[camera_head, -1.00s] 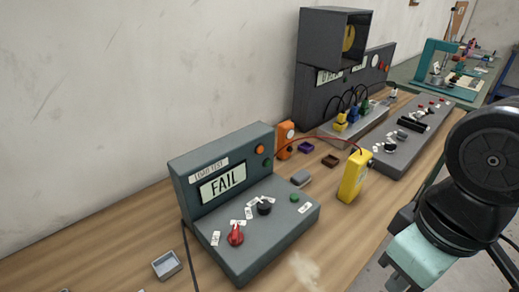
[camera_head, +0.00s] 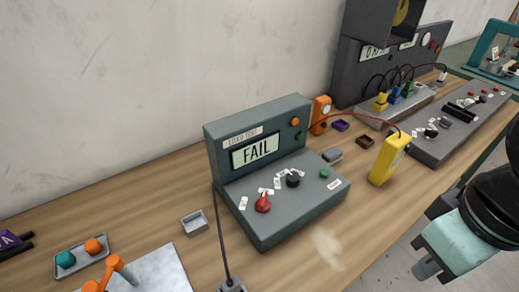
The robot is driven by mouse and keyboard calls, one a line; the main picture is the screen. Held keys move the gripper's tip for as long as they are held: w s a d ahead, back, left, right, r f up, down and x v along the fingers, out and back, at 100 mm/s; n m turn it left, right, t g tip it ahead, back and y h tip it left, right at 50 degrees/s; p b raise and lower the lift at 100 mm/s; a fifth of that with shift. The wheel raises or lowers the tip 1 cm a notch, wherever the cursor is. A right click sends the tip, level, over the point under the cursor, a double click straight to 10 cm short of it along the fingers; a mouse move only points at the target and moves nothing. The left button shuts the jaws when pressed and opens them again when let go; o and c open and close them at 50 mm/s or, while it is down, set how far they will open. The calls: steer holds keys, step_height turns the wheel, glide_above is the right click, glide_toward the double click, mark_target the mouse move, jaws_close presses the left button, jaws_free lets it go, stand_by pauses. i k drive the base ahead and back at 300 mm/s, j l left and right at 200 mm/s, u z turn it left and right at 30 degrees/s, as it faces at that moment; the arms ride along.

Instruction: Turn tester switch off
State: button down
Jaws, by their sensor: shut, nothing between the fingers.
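The load tester (camera_head: 290,215) is a dark grey console on the wooden bench, in the middle of the head view. Its upright panel has a display (camera_head: 256,149) reading FAIL, with an orange lamp and a green lamp beside it. On its sloping deck are a red knob switch (camera_head: 263,203), a black knob (camera_head: 292,179) and a green button (camera_head: 324,173), with small white labels around the knobs. My gripper (camera_head: 428,270) is at the lower right, over the floor beyond the bench edge, well apart from the tester. It is shut and empty.
A yellow meter (camera_head: 389,159) with a red lead stands right of the tester. A small grey tray (camera_head: 195,222) lies left of it. A tray with orange and teal pieces (camera_head: 82,255) is at lower left. More consoles (camera_head: 455,130) stand at the back right.

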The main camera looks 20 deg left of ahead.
mark_target(262, 205)
steer(key=i+j+u, duration=0.1)
steer(key=u, duration=0.9)
